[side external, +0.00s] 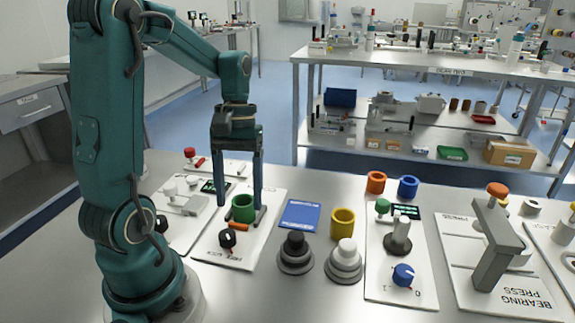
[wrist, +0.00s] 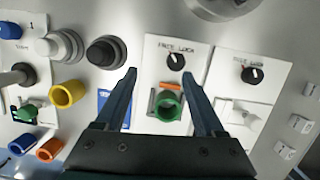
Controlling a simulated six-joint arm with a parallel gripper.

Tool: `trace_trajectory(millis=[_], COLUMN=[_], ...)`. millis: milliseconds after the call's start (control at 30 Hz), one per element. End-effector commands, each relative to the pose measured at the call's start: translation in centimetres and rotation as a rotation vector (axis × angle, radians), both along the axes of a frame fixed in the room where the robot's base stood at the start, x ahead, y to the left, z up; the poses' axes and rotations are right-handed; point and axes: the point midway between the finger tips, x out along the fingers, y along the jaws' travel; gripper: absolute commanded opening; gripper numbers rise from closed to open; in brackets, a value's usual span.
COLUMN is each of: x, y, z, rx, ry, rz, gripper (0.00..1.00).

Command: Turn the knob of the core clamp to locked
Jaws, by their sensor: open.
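The core clamp is a white plate (side external: 211,247) with a green ring (side external: 243,208), an orange bar (side external: 238,226) and a black knob (side external: 228,238). In the wrist view its knob (wrist: 175,62) sits below the lettering FREE LOCK, with FREE on the left. A small pale mark shows on the knob; I cannot read its exact direction. My gripper (side external: 240,198) points down over the plate, open and empty, with its fingers around the ring's area. In the wrist view the gripper (wrist: 160,67) spans the green ring (wrist: 169,105), and the knob is near the fingertip line.
A similar plate with another black knob (wrist: 253,74) stands beside it. A blue card (side external: 299,214), a yellow ring (side external: 343,222), a black dome knob (side external: 295,250) and a grey dome knob (side external: 346,256) are to the right. The bearing press (side external: 496,245) stands farther right.

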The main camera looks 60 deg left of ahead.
Motion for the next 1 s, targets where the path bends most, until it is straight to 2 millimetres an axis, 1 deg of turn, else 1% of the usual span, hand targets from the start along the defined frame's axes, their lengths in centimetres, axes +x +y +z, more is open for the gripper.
trace_trajectory(millis=[33, 100, 200, 300, 367, 700, 833, 1000], x=[-0.3, -0.7, -1.4, -1.8, -1.9, -2.6, -2.8, -2.8], y=[0.9, 1.8, 2.5, 2.8, 2.7, 1.4, 1.2, 1.1], z=[-0.8, -1.7, -2.7, -3.2, -3.5, -6.9, -7.6, -7.7], rx=[-0.031, -0.062, -0.094, -0.109, -0.109, -0.108, -0.104, -0.103], ry=[0.035, 0.067, 0.099, 0.112, 0.112, 0.111, 0.109, 0.108], rz=[0.054, 0.107, 0.161, 0.186, 0.189, 0.186, 0.186, 0.185], gripper=[0.71, 0.71, 0.71, 0.71, 0.71, 0.71, 0.71, 0.71])
